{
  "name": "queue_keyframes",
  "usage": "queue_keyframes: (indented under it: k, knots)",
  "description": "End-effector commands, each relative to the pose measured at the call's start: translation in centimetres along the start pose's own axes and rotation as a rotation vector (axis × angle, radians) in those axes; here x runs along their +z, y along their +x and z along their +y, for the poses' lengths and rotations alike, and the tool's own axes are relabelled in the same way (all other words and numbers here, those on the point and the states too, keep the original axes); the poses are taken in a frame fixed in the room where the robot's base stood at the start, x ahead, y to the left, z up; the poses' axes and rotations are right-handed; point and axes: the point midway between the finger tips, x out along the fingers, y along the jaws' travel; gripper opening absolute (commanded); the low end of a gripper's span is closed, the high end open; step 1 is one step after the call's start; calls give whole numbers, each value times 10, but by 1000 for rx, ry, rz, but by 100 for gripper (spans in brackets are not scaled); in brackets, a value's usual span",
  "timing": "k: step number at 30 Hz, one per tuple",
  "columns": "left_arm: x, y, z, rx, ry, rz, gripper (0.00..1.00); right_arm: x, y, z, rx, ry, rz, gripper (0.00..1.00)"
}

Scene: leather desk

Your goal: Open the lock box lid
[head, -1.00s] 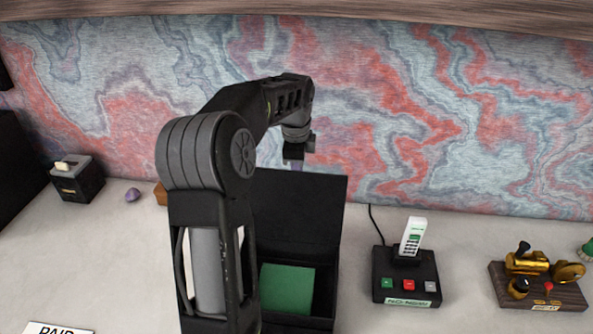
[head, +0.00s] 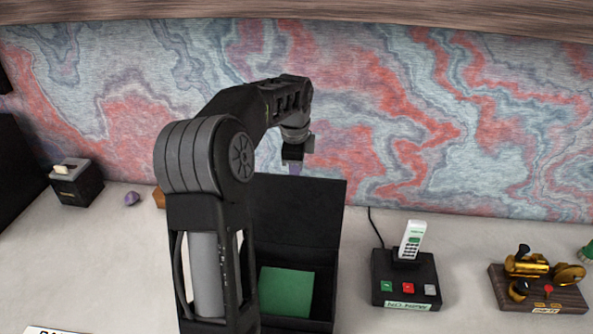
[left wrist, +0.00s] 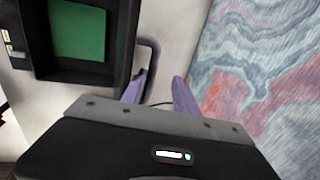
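The black lock box (head: 328,285) stands on the desk with its lid (head: 300,212) raised upright at the back. A green block or lining (head: 286,290) shows inside; my left arm hides the box's left part. In the left wrist view the box (left wrist: 122,50) and green interior (left wrist: 79,33) are at upper left. My left gripper (head: 294,168) is behind the lid's top edge. In the wrist view its purple fingers (left wrist: 158,92) are apart, with a dark handle-like loop (left wrist: 155,55) by the left finger; contact is unclear. My right gripper is out of view.
A phone on a black base (head: 405,278) stands right of the box, with a brass device on wood (head: 540,290) further right. A small black box (head: 76,185) and purple stone (head: 132,198) are at left. A patterned wall (head: 430,120) rises close behind.

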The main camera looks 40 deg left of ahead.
Motion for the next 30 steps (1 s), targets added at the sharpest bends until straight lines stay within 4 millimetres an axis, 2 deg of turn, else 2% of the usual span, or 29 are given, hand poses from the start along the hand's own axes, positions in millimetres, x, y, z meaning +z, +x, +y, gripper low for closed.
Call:
queue_keyframes:
  k: [1,5,8,15,19,23,30]
  knots:
    - [1,11,1,2,-2,-5,33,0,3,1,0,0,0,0]
    - [1,2,2,0,-1,-5,33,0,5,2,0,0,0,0]
    - [0,-13,1,-6,-1,-4,33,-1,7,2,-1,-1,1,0]
    - [-1,-62,2,-17,-1,0,33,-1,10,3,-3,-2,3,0]
    - [-1,-78,5,-12,0,-2,33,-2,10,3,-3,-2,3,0]
    - [-1,-85,6,-10,0,-2,33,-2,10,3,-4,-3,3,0]
    - [-1,-85,6,-8,0,-2,33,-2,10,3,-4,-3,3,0]
